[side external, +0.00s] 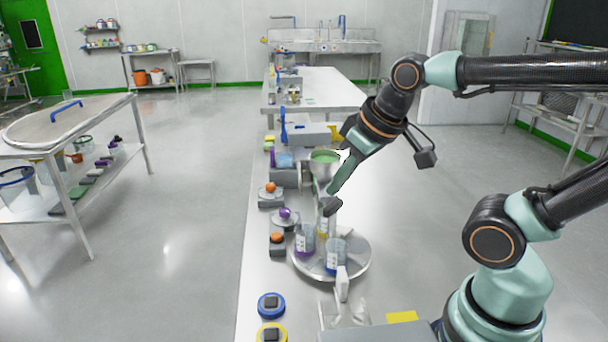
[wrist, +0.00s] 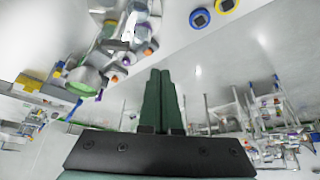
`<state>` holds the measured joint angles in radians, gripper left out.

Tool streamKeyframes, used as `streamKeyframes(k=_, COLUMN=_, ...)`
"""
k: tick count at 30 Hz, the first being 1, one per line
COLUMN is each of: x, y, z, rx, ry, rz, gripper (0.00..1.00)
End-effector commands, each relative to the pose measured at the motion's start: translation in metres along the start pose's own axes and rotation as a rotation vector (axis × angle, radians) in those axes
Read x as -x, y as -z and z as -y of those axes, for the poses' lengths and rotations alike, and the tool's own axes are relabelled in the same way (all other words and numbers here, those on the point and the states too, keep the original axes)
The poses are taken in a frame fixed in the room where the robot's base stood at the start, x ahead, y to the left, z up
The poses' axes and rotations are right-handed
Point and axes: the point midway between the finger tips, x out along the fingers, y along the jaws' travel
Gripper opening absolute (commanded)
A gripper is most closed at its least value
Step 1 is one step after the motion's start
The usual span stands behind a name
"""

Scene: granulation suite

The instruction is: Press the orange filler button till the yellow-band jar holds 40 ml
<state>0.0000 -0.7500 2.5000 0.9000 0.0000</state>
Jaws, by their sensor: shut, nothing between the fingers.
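My gripper (side external: 331,203) is shut and empty, pointing down over the back of a round metal turntable (side external: 359,262). Its closed green fingers also show in the wrist view (wrist: 160,78). The yellow-band jar (side external: 323,229) appears to stand on the turntable just below the fingertips, partly hidden; its level cannot be read. Jars with purple (side external: 304,241) and blue (side external: 336,254) markings stand in front of it. Two orange buttons show left of the turntable, a nearer one (side external: 277,238) and a farther one (side external: 270,188); which is the filler button is unclear. My gripper is apart from both.
A purple knob (side external: 284,213) sits between the orange ones. A hopper with green contents (side external: 324,157) stands behind the turntable. Blue-ringed (side external: 271,304) and yellow-ringed (side external: 272,334) black buttons lie at the front.

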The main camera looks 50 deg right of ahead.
Motion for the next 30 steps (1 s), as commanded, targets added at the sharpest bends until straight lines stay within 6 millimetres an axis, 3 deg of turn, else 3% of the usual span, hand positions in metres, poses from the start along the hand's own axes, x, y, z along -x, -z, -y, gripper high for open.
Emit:
streamKeyframes(k=22, x=-0.001, y=0.001, z=0.000, rx=-0.004, ry=0.000, rz=-0.001, gripper=0.00)
streamKeyframes(k=30, x=-0.027, y=0.028, z=-0.004, rx=-0.150, ry=-0.003, rz=-0.043, gripper=0.00)
